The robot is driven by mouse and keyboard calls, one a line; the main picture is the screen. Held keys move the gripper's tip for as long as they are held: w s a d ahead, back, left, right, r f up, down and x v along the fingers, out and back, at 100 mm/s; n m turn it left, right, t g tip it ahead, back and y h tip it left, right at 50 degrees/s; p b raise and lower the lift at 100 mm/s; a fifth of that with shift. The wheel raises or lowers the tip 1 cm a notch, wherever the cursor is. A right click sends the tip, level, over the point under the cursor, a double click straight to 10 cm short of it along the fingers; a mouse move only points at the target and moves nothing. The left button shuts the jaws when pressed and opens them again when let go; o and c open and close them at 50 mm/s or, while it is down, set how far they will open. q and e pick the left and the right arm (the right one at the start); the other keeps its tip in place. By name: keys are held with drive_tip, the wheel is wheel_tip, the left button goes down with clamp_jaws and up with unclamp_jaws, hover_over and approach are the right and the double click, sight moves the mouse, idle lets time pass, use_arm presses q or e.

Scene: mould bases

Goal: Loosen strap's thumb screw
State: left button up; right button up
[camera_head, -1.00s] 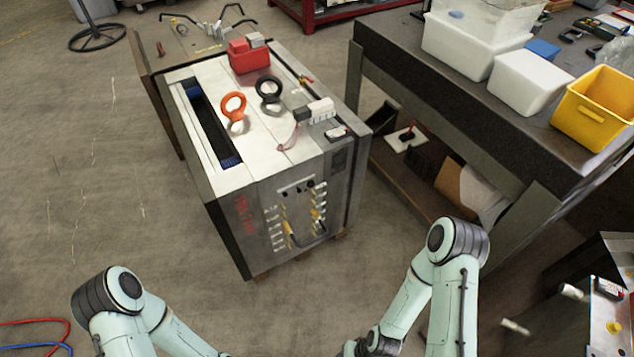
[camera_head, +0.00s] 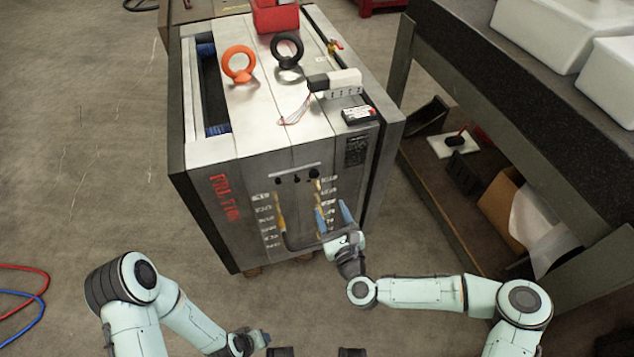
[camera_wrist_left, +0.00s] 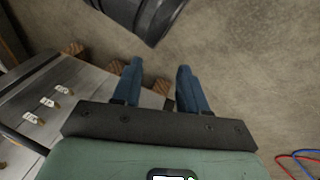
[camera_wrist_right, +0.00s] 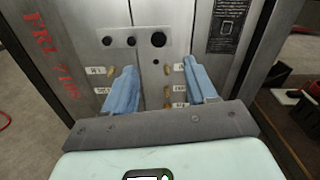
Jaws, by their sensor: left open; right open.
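The mould base (camera_head: 238,180) is a grey steel block with red lettering on its front. A pale metal strap (camera_head: 297,171) with dark round knobs sits high on that front, across the plate joints. In the right wrist view, the strap (camera_wrist_right: 145,60) carries two small dark knobs and a larger black round one (camera_wrist_right: 158,39), likely the thumb screw. My right gripper (camera_head: 332,214) is open and empty before the front, below the strap; its blue fingers (camera_wrist_right: 160,68) point at the mould. My left gripper (camera_wrist_left: 160,66) is open and empty, low over the floor beside the mould.
Brass fittings with white tags (camera_wrist_right: 103,90) line the front below the strap. Orange (camera_head: 239,64) and black (camera_head: 287,51) eyebolts stand on top. A dark workbench (camera_head: 540,95) with a lower shelf is to the right.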

drive_tip(key=b, duration=0.1)
approach(315, 175)
drive_tip(key=w, duration=0.2)
drive_tip(key=x, duration=0.2)
drive_tip(key=b+x, duration=0.1)
drive_tip(key=x, duration=0.2)
drive_tip(key=shift+w+a, duration=0.15)
drive_tip(key=shift+a, duration=0.3)
drive_tip(key=shift+w+a, duration=0.1)
drive_tip(key=shift+w, duration=0.35)
use_arm(q)
drive_tip(key=shift+g, duration=0.4)
drive_tip(key=f, duration=0.1)
drive_tip(key=s+a+f, duration=0.1)
drive_tip(key=f, duration=0.1)
drive_tip(key=shift+s+a+f, duration=0.15)
drive_tip(key=shift+s+f, duration=0.15)
drive_tip(key=shift+f, duration=0.1)
use_arm(e)
drive_tip(key=c, duration=1.1)
drive_tip(key=shift+o, duration=0.2)
drive_tip(key=shift+n, duration=0.4)
